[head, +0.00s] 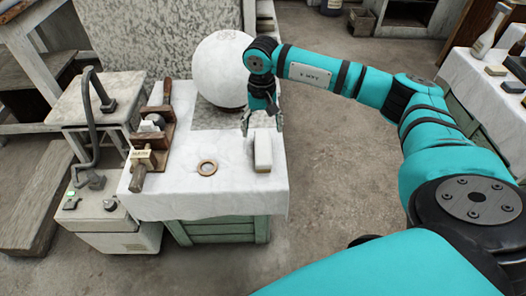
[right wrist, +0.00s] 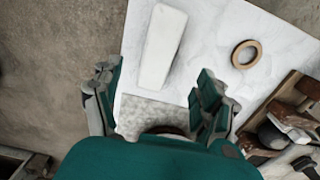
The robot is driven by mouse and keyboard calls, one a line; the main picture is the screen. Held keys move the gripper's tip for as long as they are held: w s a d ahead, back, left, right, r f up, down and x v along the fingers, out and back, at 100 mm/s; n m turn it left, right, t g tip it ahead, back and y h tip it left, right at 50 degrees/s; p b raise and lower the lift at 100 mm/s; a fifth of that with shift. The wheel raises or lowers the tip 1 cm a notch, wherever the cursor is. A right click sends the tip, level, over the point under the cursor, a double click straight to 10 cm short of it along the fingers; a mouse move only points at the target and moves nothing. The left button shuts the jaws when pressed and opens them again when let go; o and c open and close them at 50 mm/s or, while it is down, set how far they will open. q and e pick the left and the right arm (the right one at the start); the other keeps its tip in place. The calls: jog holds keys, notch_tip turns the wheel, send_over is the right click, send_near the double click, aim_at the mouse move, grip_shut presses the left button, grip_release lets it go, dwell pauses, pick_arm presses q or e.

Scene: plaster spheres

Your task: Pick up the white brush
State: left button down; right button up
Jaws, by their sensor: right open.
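The white brush (head: 263,151) looks like a plain oblong white block, lying near the right edge of the cloth-covered table; I see no bristles. In the right wrist view the white brush (right wrist: 163,48) lies ahead of and between the spread fingers, apart from both. My right gripper (head: 248,122) hangs fingers down just behind and slightly left of it in the head view. In the right wrist view my right gripper (right wrist: 155,74) is open with nothing between its fingers. My left gripper is not in view.
The table (head: 215,203) has a white cloth. A large white sphere (head: 223,70) stands at the back, close to my right wrist. A wooden ring (head: 207,168) lies left of the brush. A wooden tool rack (head: 163,137) stands further left. The cloth in front is clear.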

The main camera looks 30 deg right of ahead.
aim_at(263, 146)
notch_tip(263, 146, down, 5)
notch_tip(263, 146, down, 4)
jog(key=shift+d+f+b, duration=0.15)
jog(key=shift+f+b, duration=0.05)
jog(key=shift+b, duration=0.25)
jog(key=shift+f, duration=0.35)
jog(key=shift+c, duration=0.7)
jog(key=c, duration=1.1)
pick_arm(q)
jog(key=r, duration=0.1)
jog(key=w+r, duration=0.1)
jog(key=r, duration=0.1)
pick_arm(e)
jog(key=shift+r, duration=0.1)
jog(key=shift+c, duration=0.6)
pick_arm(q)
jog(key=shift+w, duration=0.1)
pick_arm(e)
jog(key=shift+r, duration=0.1)
